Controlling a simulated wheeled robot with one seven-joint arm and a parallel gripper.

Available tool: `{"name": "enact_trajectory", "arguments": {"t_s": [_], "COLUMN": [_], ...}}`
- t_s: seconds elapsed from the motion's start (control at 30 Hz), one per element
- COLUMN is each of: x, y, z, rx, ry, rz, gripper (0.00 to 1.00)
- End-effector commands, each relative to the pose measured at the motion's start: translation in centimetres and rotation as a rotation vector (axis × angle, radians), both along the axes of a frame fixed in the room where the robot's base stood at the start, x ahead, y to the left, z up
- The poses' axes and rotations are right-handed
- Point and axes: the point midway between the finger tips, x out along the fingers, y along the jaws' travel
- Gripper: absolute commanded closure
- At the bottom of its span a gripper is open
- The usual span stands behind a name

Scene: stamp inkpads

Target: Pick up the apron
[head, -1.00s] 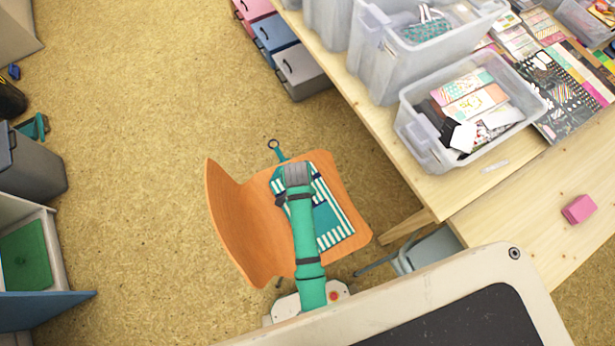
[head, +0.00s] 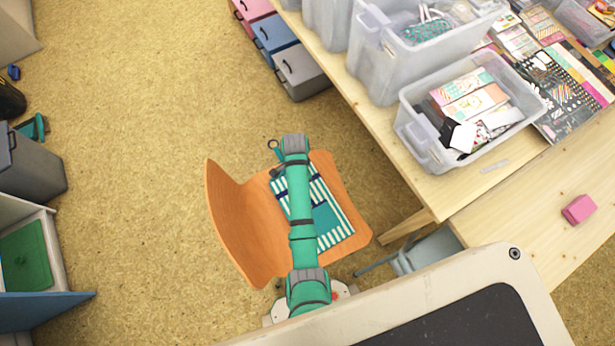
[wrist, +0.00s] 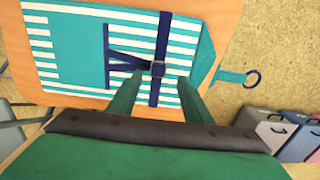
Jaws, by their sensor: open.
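The apron (head: 330,220) is teal with white stripes and dark blue straps. It lies folded flat on the seat of a wooden chair (head: 232,220), partly hidden under my green arm in the head view. In the wrist view the apron (wrist: 75,45) fills the upper middle, with a strap buckle near its centre and a teal loop with a dark ring past the seat edge at the right. My gripper (wrist: 158,85) is open, its two green fingers spread over the apron on either side of the strap buckle. Whether the fingertips touch the cloth I cannot tell.
A wooden table (head: 425,190) with clear plastic bins (head: 425,150) stands to the right. Drawer boxes (head: 300,70) sit on the floor beneath its edge. A pink block (head: 578,209) lies on the table.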

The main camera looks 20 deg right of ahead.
Motion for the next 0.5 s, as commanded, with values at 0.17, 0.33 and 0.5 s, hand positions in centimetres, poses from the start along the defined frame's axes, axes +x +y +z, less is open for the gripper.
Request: {"name": "enact_trajectory", "arguments": {"t_s": [0.17,0.33,0.5], "x": [-0.4,-0.5,-0.4], "y": [0.1,0.1,0.1], "z": [-1.8,-4.1,-5.2], "rx": [0.0,0.001,0.0], "ry": [0.003,0.002,0.0], "rz": [0.0,0.0,0.0], "gripper": [0.55,0.55,0.55]}}
